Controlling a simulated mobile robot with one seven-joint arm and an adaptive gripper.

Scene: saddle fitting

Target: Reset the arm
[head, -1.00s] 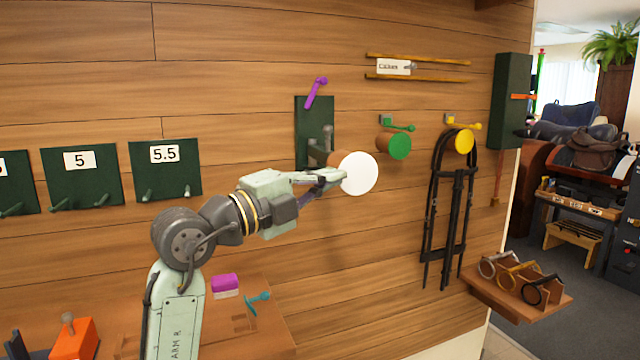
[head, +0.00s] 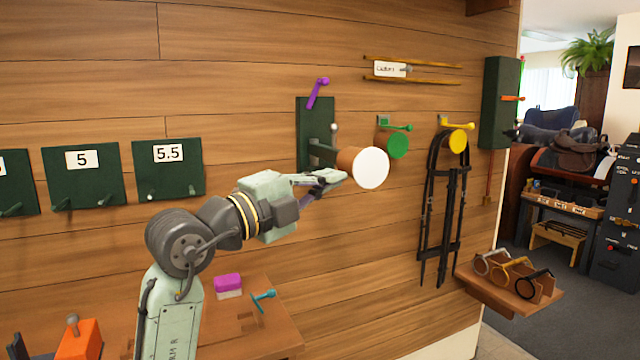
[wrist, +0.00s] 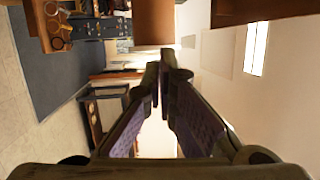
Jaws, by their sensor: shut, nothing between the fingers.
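My gripper (head: 330,180) is at the end of my outstretched arm, in front of the plank wall. Its fingers are closed together with nothing between them. In the wrist view the fingers (wrist: 163,78) meet at their tips, with purple pads on their inner sides. In the head view the gripper overlaps the lower left of a wooden peg with a white round face (head: 371,168). I cannot tell whether they touch. The peg stands out from a dark green wall plate (head: 316,112), which carries a purple lever (head: 317,92).
Green (head: 398,145) and yellow (head: 458,141) pegs project from the wall to the right, with a black bridle (head: 449,210) hanging below the yellow one. A shelf (head: 510,300) holds several rings. A wooden bench (head: 250,335) stands low beside my arm.

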